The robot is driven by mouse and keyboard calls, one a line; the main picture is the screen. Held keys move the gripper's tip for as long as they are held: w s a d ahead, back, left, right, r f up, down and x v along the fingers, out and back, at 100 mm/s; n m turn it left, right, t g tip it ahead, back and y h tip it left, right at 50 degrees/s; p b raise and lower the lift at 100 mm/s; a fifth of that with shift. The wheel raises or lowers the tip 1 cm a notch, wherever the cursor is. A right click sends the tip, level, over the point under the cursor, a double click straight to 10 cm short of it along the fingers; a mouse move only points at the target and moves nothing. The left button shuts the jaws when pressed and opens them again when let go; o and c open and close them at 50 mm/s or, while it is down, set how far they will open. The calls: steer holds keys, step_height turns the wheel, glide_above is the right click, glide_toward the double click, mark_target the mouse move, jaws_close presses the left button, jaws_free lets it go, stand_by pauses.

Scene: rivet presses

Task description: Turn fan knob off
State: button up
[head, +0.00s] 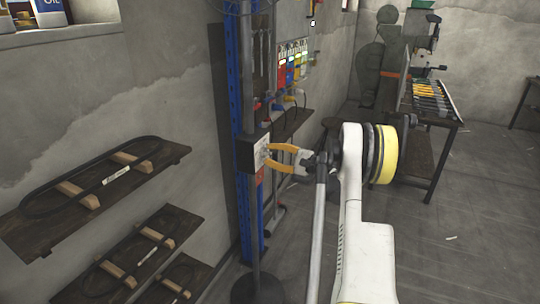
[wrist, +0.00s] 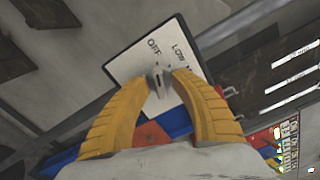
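The fan knob (wrist: 158,80) is a small grey knob on a white plate (wrist: 138,62) lettered "OFF" and "LOW" in the wrist view. The plate is the front of a dark box (head: 247,152) on a post in the head view. My gripper (wrist: 163,83) has its two yellow fingers on either side of the knob, tips close against it. In the head view my gripper (head: 268,157) reaches the box face from the right. The fingers hide part of the plate, and the knob's exact pointing is hard to read.
A blue upright (head: 235,100) stands behind the post. Wall shelves (head: 35,228) with black loops are at left. A tool table (head: 422,150) stands at back right.

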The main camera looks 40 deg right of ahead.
steer(key=v, duration=1.2)
stand_by(0.5)
steer(key=w+a+r+n+g, duration=0.2)
steer(key=w+a+r+g, duration=0.1)
steer(key=a, duration=0.9)
steer(key=w+a+r+n+g, duration=0.2)
steer(key=a+r+n+g, duration=0.1)
steer(key=a, duration=0.8)
steer(key=s+a+n+g+h, duration=0.2)
steer(key=s+a+n+g, duration=0.3)
steer(key=a, duration=0.8)
steer(key=s+a+f+n+h, duration=0.1)
steer(key=s+a+n, duration=0.3)
steer(key=s, duration=0.5)
steer(key=s+a+f+n+t+h, duration=0.1)
steer(key=s+a+n+h, duration=0.2)
steer(key=s, duration=0.6)
steer(key=a, duration=0.2)
steer(key=shift+s+a+f+n+t+h, duration=0.3)
steer(key=shift+s+f+n+h, duration=0.05)
steer(key=shift+s+n+h, duration=0.05)
